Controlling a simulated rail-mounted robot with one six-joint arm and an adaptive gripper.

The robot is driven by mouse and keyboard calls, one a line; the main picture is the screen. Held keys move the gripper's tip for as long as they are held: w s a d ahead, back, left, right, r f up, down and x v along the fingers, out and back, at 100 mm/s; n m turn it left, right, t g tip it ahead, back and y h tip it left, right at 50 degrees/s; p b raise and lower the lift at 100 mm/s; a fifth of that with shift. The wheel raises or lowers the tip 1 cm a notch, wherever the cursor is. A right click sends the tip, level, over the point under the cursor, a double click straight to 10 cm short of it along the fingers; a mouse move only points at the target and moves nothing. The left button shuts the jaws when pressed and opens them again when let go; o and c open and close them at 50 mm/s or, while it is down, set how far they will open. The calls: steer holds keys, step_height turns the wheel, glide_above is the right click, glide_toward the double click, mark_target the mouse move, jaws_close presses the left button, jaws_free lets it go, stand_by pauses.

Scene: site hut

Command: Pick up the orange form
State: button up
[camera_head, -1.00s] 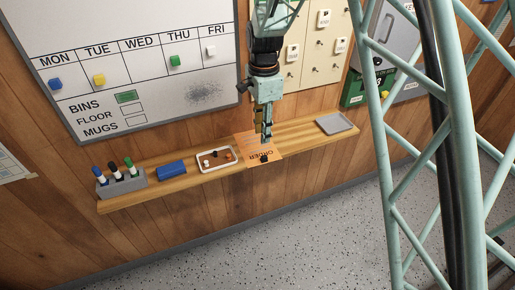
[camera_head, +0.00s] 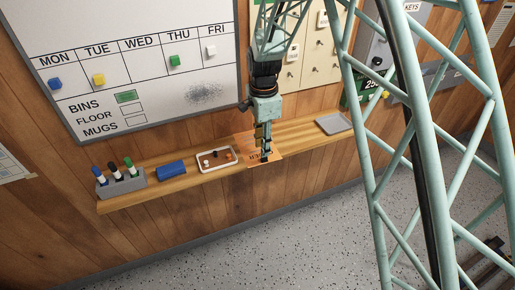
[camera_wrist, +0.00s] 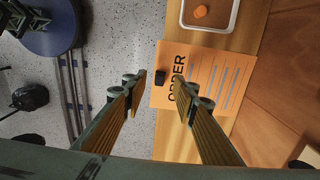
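The orange form (camera_wrist: 210,82), headed ORDER, lies on the wooden shelf with its headed edge sticking out past the shelf's front edge. In the head view the form (camera_head: 244,143) is partly hidden by my gripper (camera_head: 265,154). One finger shows over the floor outside the form's edge, the other over the form's headed part. I cannot tell the height between fingertips and form.
A tray with small pieces (camera_head: 205,167), a blue eraser (camera_head: 171,170) and a marker holder (camera_head: 122,187) stand left on the shelf (camera_head: 300,137). A grey tray (camera_head: 334,123) lies to the right. A whiteboard (camera_head: 150,50) hangs behind.

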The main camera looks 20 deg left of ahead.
steer(key=shift+f, duration=2.6)
jaws_close()
